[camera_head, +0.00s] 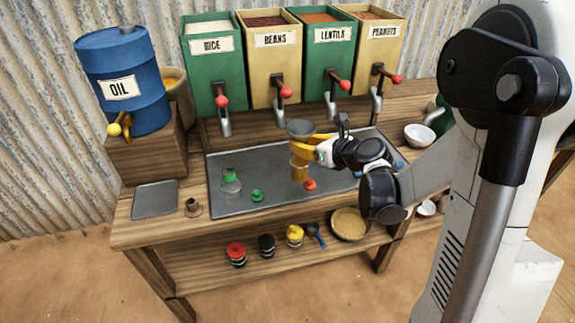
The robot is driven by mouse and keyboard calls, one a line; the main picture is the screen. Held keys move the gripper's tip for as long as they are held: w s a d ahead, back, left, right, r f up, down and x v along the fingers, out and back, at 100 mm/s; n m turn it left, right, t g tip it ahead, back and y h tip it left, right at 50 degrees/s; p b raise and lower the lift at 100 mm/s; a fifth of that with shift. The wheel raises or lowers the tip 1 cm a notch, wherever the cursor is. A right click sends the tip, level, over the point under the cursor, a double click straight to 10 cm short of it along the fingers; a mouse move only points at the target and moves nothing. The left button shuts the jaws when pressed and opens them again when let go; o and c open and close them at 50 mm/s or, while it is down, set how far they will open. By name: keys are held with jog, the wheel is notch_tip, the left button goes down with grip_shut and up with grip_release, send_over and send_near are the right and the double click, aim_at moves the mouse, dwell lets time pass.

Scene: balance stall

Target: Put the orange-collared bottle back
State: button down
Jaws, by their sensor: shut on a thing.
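My gripper (316,149) is above the middle of the metal tray (262,159) on the stall table. It is shut on a bottle with amber-yellow contents (299,172), which looks like the orange-collared bottle. The collar is hard to tell apart from my yellow-orange fingers. A grey funnel-like cup (301,128) shows just above the bottle; I cannot tell whether it sits in its mouth. The bottle looks upright; whether its base touches the tray is unclear. A red-orange cap (310,184) lies on the tray just right of the bottle's base.
A clear green-collared bottle (231,182) and green cap (257,196) are on the tray's left. A square plate (155,199) and small brown stand (193,208) are left of the tray. The blue oil drum (122,85) and several dispensers (272,62) stand behind. A white bowl (419,135) is right.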

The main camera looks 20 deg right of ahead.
jog(key=w+a+f+b, duration=0.2)
jog(key=a+f+b, duration=0.1)
jog(key=f, duration=0.3)
jog(key=shift+w+a+f, duration=0.15)
jog(key=shift+w+f, duration=0.1)
jog(key=c, duration=1.2)
grip_release()
jog(key=shift+f+b, duration=0.15)
jog(key=shift+b, duration=0.15)
